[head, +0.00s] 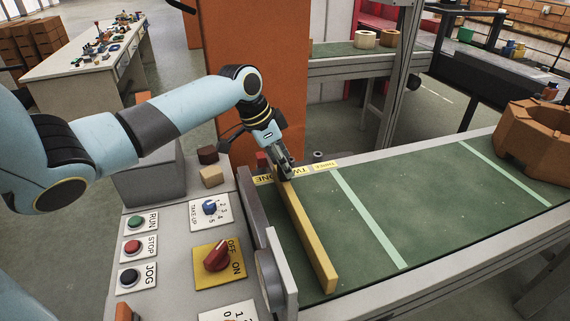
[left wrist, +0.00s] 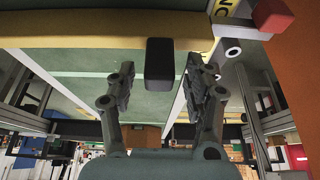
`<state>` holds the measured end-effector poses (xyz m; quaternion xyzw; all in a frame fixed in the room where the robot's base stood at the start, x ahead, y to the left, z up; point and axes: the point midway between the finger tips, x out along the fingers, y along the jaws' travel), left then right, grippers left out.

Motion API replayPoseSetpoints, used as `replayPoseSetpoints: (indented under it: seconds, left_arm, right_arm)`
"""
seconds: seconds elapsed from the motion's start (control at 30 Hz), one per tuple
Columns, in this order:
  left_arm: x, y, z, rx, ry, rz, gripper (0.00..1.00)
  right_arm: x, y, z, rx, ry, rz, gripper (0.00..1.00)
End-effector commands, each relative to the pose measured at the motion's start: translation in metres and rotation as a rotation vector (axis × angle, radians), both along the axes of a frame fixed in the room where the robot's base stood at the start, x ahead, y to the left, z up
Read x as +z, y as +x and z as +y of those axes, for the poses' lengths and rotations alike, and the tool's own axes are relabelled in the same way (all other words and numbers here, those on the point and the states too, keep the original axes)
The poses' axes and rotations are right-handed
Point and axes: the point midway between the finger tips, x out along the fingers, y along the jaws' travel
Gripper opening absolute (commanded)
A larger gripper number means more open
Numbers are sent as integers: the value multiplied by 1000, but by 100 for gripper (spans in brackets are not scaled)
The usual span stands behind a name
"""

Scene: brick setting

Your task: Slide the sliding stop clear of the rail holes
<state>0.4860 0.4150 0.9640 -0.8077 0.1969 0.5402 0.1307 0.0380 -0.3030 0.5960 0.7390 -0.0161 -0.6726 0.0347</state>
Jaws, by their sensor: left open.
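The sliding stop appears as a long yellow bar (head: 306,231) lying across the green belt. Its far end is at the back rail, by the yellow strip (head: 323,165) lettered ONE, TWO and THREE. My left gripper (head: 286,174) is at that far end, above the bar. In the left wrist view the bar (left wrist: 90,43) crosses the top, with a dark block (left wrist: 160,64) on it. My left gripper (left wrist: 160,78) is open there, its fingers on either side of the block; contact cannot be told. The rail holes are not clearly visible. My right gripper is out of view.
A control panel with a red switch (head: 217,257) and RUN, STOP and JOG buttons stands left of the belt. A red-topped part (left wrist: 272,14) is near the rail. A brown octagonal piece (head: 535,139) sits at the belt's right. The belt between is clear.

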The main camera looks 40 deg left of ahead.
Motion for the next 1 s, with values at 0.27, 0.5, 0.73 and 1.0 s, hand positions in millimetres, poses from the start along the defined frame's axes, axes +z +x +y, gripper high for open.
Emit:
replayPoseSetpoints:
  seconds: [0.27,0.5,0.73,1.0]
  left_arm:
    - [-13,5,-3,-1,1,-1,52]
    - [-13,5,-3,-1,1,-1,43]
    - [-13,5,-2,-1,2,0,13]
    - [-13,5,-2,-1,2,0,0]
  right_arm:
    - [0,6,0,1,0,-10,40]
    - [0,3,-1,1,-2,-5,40]
    - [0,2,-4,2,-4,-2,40]
    - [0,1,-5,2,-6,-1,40]
